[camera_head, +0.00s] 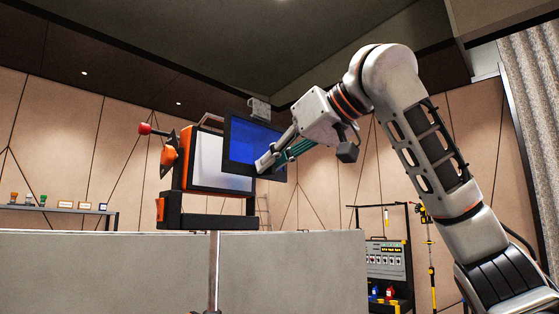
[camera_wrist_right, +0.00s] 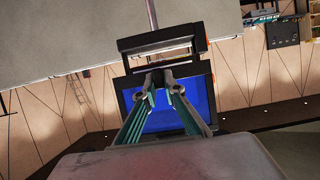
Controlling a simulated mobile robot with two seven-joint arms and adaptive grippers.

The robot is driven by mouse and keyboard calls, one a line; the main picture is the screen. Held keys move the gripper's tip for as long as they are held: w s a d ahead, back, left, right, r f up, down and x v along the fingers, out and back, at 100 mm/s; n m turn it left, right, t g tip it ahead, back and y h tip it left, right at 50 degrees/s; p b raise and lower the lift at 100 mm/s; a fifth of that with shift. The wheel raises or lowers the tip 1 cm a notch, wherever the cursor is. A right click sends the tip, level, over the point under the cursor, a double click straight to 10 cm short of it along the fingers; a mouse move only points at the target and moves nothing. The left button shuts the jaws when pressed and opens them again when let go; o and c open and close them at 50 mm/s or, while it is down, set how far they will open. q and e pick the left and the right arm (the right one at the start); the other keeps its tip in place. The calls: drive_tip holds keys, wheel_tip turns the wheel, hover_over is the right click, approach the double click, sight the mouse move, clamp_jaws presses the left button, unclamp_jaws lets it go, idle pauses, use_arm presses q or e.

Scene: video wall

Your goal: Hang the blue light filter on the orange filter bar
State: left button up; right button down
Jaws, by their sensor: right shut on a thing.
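The blue light filter (camera_head: 242,140) is a blue pane in a black frame, raised and slightly tilted at the centre of the head view. My right gripper (camera_head: 268,161) is shut on it from the right. In the wrist view, its fingertips (camera_wrist_right: 161,91) meet at a dark part in front of the blue pane (camera_wrist_right: 160,119). Left of the filter stands an orange and black lamp frame (camera_head: 180,163) with a pale panel (camera_head: 208,160). An orange strip, perhaps the filter bar (camera_head: 212,118), shows at its top. The filter overlaps its right side in the picture; contact cannot be told. My left gripper is not in view.
A grey wall panel (camera_head: 290,270) spans the front, with a thin pole (camera_head: 213,270) before it. A shelf with small items (camera_head: 60,210) is at the left. An equipment rack (camera_head: 386,260) stands at the lower right. Space above the lamp is open.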

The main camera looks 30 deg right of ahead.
drive_tip(key=x, duration=0.3)
drive_tip(key=r+p+x, duration=0.1)
drive_tip(key=x, duration=0.4)
drive_tip(key=shift+w+a+r+p, duration=0.2)
drive_tip(key=shift+w+r+p, duration=0.1)
drive_tip(key=shift+w, duration=0.3)
idle(0.3)
drive_tip(key=c, duration=2)
unclamp_jaws()
drive_tip(key=shift+c, duration=0.2)
